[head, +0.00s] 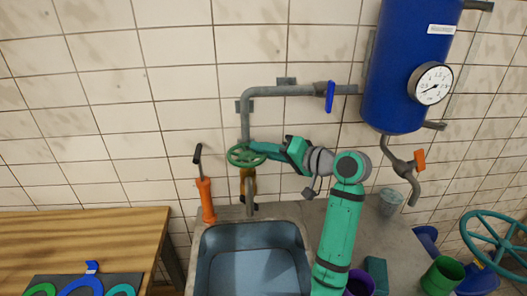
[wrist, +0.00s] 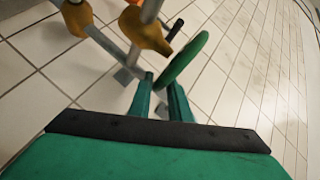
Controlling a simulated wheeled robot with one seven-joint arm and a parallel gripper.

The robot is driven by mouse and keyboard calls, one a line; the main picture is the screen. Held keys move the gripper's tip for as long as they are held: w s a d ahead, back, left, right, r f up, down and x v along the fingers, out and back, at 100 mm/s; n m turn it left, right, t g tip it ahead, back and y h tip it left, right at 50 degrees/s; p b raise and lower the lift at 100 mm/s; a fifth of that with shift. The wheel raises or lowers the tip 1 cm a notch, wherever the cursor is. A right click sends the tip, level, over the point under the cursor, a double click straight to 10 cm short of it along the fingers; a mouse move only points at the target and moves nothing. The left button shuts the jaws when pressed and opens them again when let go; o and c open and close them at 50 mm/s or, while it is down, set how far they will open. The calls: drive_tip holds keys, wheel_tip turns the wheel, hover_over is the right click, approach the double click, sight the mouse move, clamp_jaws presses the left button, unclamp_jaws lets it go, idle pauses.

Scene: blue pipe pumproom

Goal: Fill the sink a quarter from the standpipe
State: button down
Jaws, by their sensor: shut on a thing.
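The standpipe (head: 246,122) is a grey pipe on the tiled wall, with a green handwheel (head: 245,155) and a brass-coloured body (head: 249,183) below it. Its lower end hangs above the back edge of the sink (head: 207,232). My gripper (head: 256,151) is shut on the handwheel's right rim. In the wrist view, the two green fingers (wrist: 159,86) meet the near end of the wheel (wrist: 185,60), with a brass part (wrist: 146,36) beyond. The sink is blue-grey inside; I cannot tell whether it holds water. No clear stream shows at the outlet.
An orange hand pump (head: 206,198) stands left of the standpipe. A blue lever (head: 330,96) sits on the upper pipe. A blue tank (head: 400,70) with a gauge (head: 431,83) and orange-handled tap (head: 419,160) hangs at right. A wooden bench (head: 80,235) is at left.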

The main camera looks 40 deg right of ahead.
drive_tip(key=shift+d+f, duration=0.15)
drive_tip(key=shift+f, duration=0.25)
drive_tip(key=c, duration=1.8)
unclamp_jaws()
drive_tip(key=shift+o, duration=0.2)
drive_tip(key=shift+d, duration=0.1)
drive_tip(key=shift+r, duration=0.15)
drive_tip(key=shift+s+r, duration=0.1)
drive_tip(key=shift+s, duration=0.15)
drive_tip(key=v, duration=1)
drive_tip(key=shift+s, duration=0.25)
drive_tip(key=shift+d, duration=0.1)
